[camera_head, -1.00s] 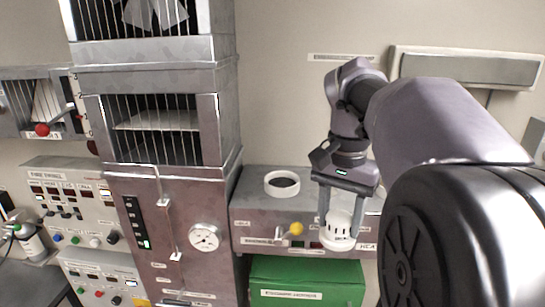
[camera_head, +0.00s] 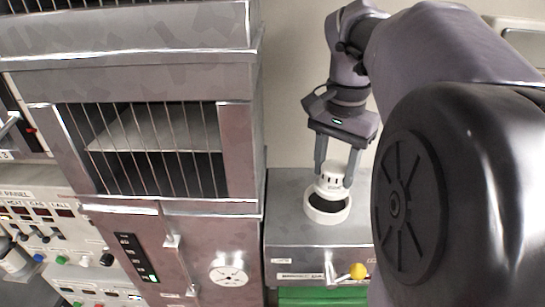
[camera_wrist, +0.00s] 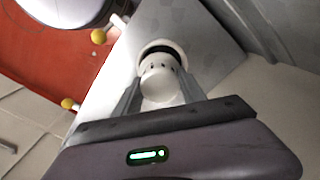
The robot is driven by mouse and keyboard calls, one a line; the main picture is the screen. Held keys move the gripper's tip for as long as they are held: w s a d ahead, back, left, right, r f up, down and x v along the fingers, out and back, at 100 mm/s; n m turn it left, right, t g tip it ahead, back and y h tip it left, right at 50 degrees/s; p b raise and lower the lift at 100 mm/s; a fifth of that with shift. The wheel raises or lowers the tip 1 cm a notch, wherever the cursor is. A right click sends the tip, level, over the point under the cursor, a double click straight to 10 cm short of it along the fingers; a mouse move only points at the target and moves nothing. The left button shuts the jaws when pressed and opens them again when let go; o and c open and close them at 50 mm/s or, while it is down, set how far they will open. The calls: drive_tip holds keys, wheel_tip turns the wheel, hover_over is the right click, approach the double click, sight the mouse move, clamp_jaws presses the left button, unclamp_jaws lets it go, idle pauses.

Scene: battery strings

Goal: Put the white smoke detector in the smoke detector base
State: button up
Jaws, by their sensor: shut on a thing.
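The white smoke detector (camera_head: 333,181) is held between the two fingers of my gripper (camera_head: 335,178), which is shut on it. The smoke detector base (camera_head: 327,215) is a white ring with a dark opening on top of a grey metal box. In the head view the detector is over the back part of the ring, and its lower edge overlaps the opening. I cannot tell whether it touches the ring. In the wrist view the detector (camera_wrist: 161,82) sits between the fingers and the base (camera_wrist: 163,48) shows just beyond it, partly hidden.
The grey metal box (camera_head: 290,235) has a yellow-knobbed lever (camera_head: 357,271) on its front. A tall metal cabinet with a barred opening (camera_head: 150,150) stands close on the left. A control panel (camera_head: 45,225) is farther left. The wall is behind.

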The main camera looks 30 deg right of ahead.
sight(330, 186)
drive_tip(key=f, duration=0.4)
drive_tip(key=shift+w+f, duration=0.2)
drive_tip(key=shift+f, duration=0.05)
clamp_jaws()
drive_tip(key=shift+w, duration=0.25)
drive_tip(key=shift+s, duration=0.3)
drive_tip(key=shift+f+b, duration=0.3)
drive_tip(key=shift+b, duration=0.2)
drive_tip(key=o, duration=1.4)
unclamp_jaws()
drive_tip(key=shift+w, duration=0.1)
drive_tip(key=shift+o, duration=0.2)
drive_tip(key=shift+r, duration=0.1)
wheel_tip(330, 186, up, 13)
drive_tip(key=p, duration=0.3)
drive_tip(key=shift+f, duration=0.2)
